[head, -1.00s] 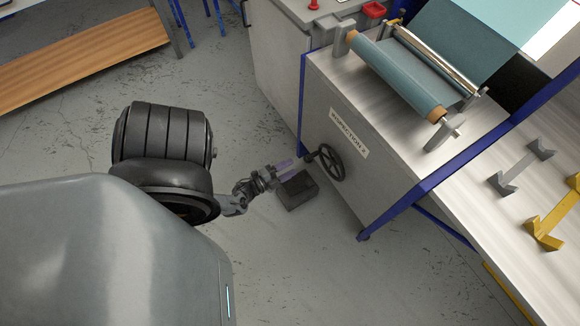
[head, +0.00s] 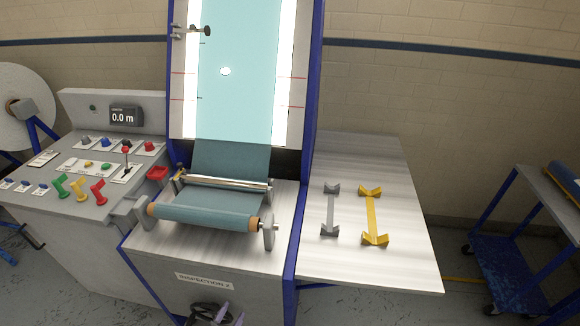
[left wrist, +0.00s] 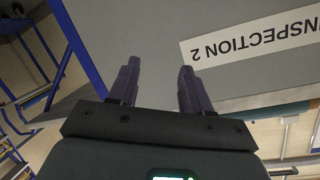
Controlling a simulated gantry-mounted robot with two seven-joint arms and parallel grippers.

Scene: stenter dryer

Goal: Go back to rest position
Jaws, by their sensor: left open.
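The wheel does not show in that view. I cannot tell the exact gap between gripper and wheel in the head view. My right gripper is not in view.
The inspection machine carries a teal fabric roll (head: 210,215) below a lit screen (head: 235,80). A control panel (head: 85,190) stands on the left. Grey (head: 330,212) and yellow (head: 372,215) cradles stand on the side table (head: 405,265). A blue cart (head: 505,265) is at right.

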